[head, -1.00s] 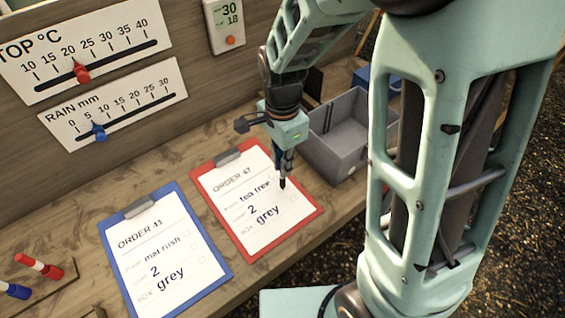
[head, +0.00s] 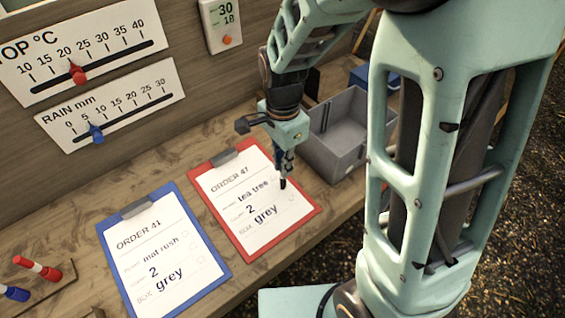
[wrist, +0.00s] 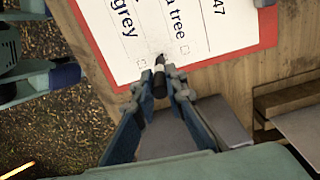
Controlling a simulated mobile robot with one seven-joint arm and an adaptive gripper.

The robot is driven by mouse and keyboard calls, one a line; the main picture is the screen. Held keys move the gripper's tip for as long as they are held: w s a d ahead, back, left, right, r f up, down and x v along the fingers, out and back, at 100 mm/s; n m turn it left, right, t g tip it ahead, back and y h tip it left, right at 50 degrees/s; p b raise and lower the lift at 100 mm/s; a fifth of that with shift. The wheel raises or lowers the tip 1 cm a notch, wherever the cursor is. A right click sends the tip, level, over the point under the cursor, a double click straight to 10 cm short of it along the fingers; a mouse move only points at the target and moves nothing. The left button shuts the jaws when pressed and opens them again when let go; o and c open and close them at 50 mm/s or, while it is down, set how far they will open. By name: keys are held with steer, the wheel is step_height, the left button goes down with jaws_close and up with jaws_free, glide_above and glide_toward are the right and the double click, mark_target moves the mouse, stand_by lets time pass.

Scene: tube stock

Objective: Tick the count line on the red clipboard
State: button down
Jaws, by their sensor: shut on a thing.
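The red clipboard (head: 309,217) lies on the bench with a sheet headed ORDER 47 (head: 233,182). Its lines read tea tree, 2 and grey. My gripper (head: 284,158) is above the sheet's right side, shut on a dark pen (head: 283,183) that points down. In the wrist view my gripper (wrist: 160,93) grips the pen (wrist: 159,79). The pen tip is at the sheet's edge column, between the tea tree line's box (wrist: 184,49) and the grey line's box (wrist: 141,63). The tip covers the count line's box area. I cannot tell whether it touches the paper.
A blue clipboard (head: 108,258) for ORDER 41 lies to the left. A grey bin (head: 347,161) stands close behind and right of my gripper. Red and blue pens (head: 37,268) rest at the lower left. Gauges hang on the back wall.

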steer(key=shift+w, duration=0.65)
stand_by(0.3)
stand_by(0.4)
steer(key=shift+r+p, duration=1.25)
steer(key=shift+r, duration=0.3)
